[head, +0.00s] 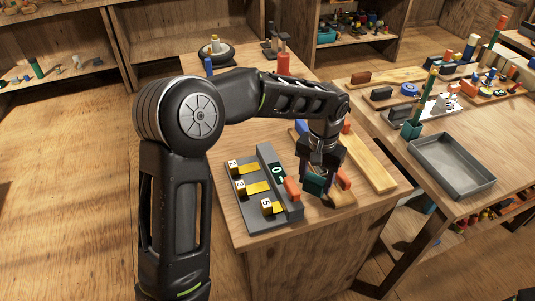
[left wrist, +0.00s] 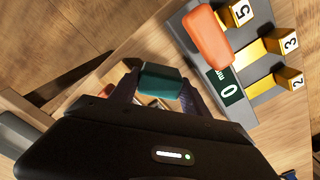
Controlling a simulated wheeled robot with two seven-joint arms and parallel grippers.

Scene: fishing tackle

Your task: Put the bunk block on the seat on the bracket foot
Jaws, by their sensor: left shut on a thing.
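My left gripper (head: 321,180) is shut on a small teal block (head: 314,184), which I take to be the bunk block. The left wrist view shows the teal block (left wrist: 160,82) between the two fingertips, above the bench. A light wooden piece (head: 341,197) lies under and beside the gripper, partly hidden by it. An orange block (head: 344,178) stands close to the gripper's right. I cannot clearly make out the bracket foot or its seat; the gripper and arm cover part of that area. My right gripper does not show.
A grey stepped board (head: 265,211) with yellow numbered steps lies left of the gripper, with an orange block (head: 292,189) at its edge. A long wooden board (head: 371,164) lies to the right. A grey tray (head: 452,165) sits on the right table.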

